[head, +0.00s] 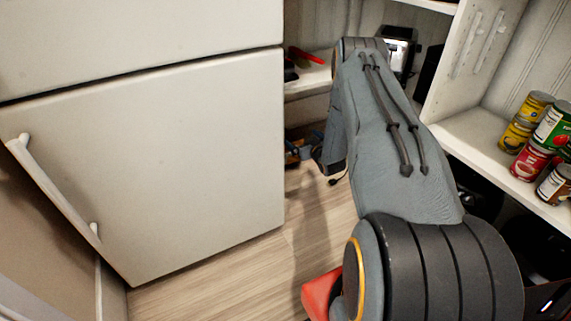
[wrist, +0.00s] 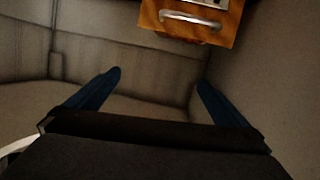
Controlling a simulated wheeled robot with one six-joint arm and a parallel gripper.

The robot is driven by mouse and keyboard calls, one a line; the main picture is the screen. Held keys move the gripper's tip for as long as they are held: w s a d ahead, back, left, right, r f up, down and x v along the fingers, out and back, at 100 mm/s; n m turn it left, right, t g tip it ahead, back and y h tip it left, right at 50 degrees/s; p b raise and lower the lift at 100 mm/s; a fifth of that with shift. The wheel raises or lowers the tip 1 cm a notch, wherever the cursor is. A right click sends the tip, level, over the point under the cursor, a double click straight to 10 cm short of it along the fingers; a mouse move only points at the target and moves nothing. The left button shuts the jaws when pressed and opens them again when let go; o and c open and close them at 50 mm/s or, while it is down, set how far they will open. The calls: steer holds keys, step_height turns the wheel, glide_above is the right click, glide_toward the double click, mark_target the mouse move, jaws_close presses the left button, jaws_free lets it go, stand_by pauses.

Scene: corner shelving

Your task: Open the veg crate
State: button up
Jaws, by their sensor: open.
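An orange-brown wooden box front with a curved metal handle (wrist: 190,18) shows at the top of the wrist view. It may be the veg crate (wrist: 226,36), but its label and contents cannot be made out, as the picture cuts it off. My gripper (wrist: 160,80) is open and empty, with its two dark blue fingers spread apart. The handle lies beyond the fingertips, above and a little right of the gap between them, not touching them. In the head view my arm hides most of the low area under the shelf, and the gripper cannot be made out there.
A large white fridge (head: 190,160) with a closed door stands at left. White shelving (head: 460,135) with several cans (head: 532,150) stands at right. A back shelf (head: 310,80) holds a red item (head: 306,56). Wood floor (head: 240,270) is clear beside the fridge.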

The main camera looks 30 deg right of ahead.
step_height(320, 180, down, 12)
steer(key=s+a+t+y+b, duration=0.1)
steer(key=a+t+y+b, duration=0.15)
steer(key=b, duration=0.35)
steer(key=shift+h, duration=0.45)
steer(key=w+b, duration=0.1)
steer(key=w, duration=0.2)
steer(key=w+b, duration=0.2)
steer(key=w, duration=0.2)
steer(key=shift+w+a, duration=0.2)
steer(key=shift+w, duration=0.05)
steer(key=c, duration=1.2)
steer(key=shift+o, duration=0.2)
steer(key=s+p, duration=1.2)
steer(key=s, duration=1)
steer(key=shift+s+d, duration=0.15)
steer(key=shift+d, duration=0.3)
